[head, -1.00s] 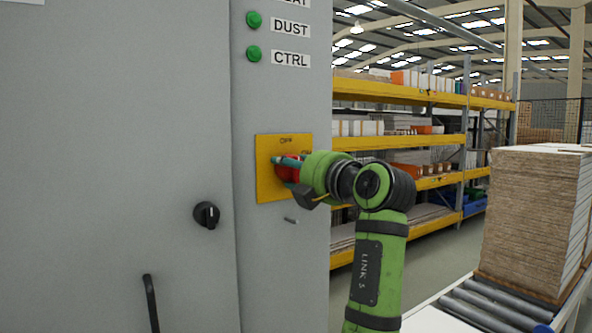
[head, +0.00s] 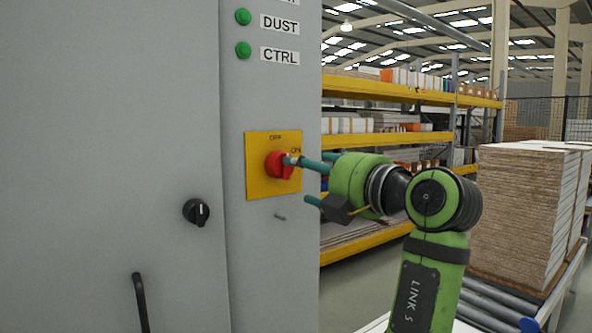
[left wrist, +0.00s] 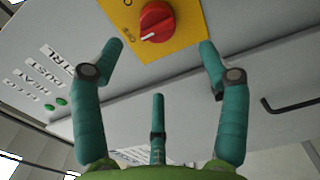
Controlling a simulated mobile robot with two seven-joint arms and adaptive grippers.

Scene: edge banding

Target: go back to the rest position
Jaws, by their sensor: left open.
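My left gripper (head: 305,180) is open and empty, to the right of the red rotary switch (head: 279,165) in the head view. The switch sits on a yellow plate (head: 258,185) on the grey cabinet (head: 180,90). In the left wrist view the red knob (left wrist: 157,21) lies ahead of the spread teal fingers (left wrist: 160,65), with a gap between. My right gripper is not in view.
Two green lamps, DUST (head: 243,16) and CTRL (head: 243,50), are on the cabinet. A black knob (head: 197,212) and a black handle (head: 142,300) stick out from its front. A stack of boards (head: 520,215) stands on a roller conveyor (head: 490,300) at the right.

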